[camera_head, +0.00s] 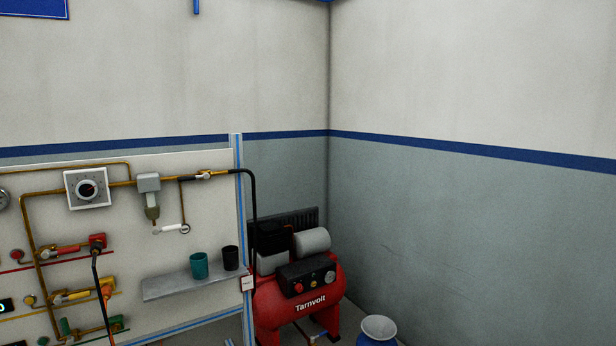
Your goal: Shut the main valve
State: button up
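A white panel (205,240) with brass pipes stands at the left. On its upper pipe sit a square white unit with a dark round knob (87,189), a grey filter-like unit (149,195) and a small brass fitting (205,175) by the black hose. A small white-handled part (170,230) hangs below. Lower left are valves with a red handle (72,250), a yellow handle (72,296) and a green handle (92,328). No label shows which one is the main valve. My gripper is not in view.
A grey shelf (175,287) on the panel holds a teal cup (199,266) and a black cup (230,258). A red compressor (300,300) stands right of the panel, with a blue-and-white container (379,330) beside it. Walls meet behind.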

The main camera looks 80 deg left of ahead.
aim_at(192, 178)
jog(key=i, duration=1.45)
jog(key=u, duration=3.75)
